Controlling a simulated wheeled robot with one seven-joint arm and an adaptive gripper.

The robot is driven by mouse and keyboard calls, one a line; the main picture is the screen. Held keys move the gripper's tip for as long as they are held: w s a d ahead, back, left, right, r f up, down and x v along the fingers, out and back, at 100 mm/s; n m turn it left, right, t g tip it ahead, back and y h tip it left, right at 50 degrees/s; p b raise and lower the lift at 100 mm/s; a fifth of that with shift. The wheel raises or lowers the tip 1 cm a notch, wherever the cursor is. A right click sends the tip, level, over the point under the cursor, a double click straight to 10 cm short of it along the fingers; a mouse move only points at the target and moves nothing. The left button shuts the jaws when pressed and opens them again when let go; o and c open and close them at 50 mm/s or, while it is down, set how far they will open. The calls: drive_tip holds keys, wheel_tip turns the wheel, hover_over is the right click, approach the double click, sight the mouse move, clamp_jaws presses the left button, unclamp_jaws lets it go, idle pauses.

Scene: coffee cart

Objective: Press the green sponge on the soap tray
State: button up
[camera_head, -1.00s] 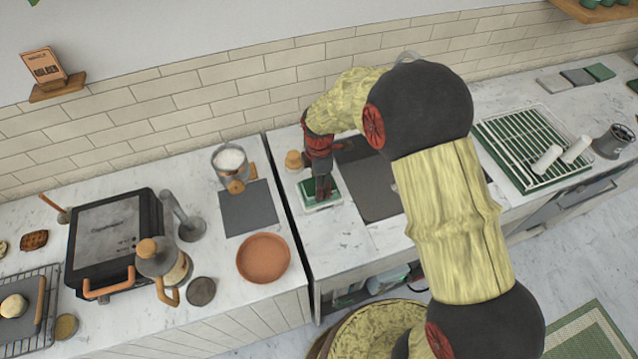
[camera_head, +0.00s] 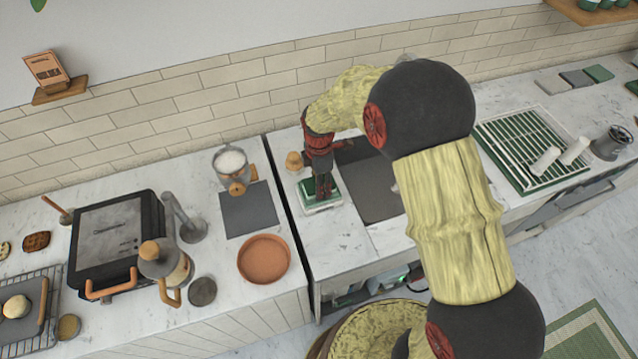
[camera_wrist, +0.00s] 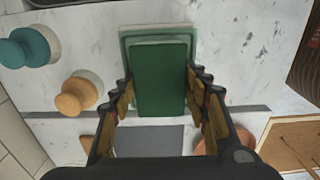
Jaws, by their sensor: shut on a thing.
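The green sponge (camera_wrist: 158,78) is a dark green block between the fingers of my gripper (camera_wrist: 161,88) in the wrist view. The fingers are shut on its two long sides. The pale green soap tray (camera_wrist: 128,36) shows behind the sponge, its rim visible past the sponge's far end and left side. In the head view my gripper (camera_head: 323,192) points down over the soap tray (camera_head: 318,210) on the counter. I cannot tell whether the sponge touches the tray.
Across the counter gap are a grey mat (camera_head: 248,211), a terracotta dish (camera_head: 264,258) and a glass jar (camera_head: 230,160).

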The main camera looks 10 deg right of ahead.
drive_tip(key=shift+r+p, duration=1.55)
drive_tip(key=shift+r, duration=1.2)
drive_tip(key=shift+f, duration=0.1)
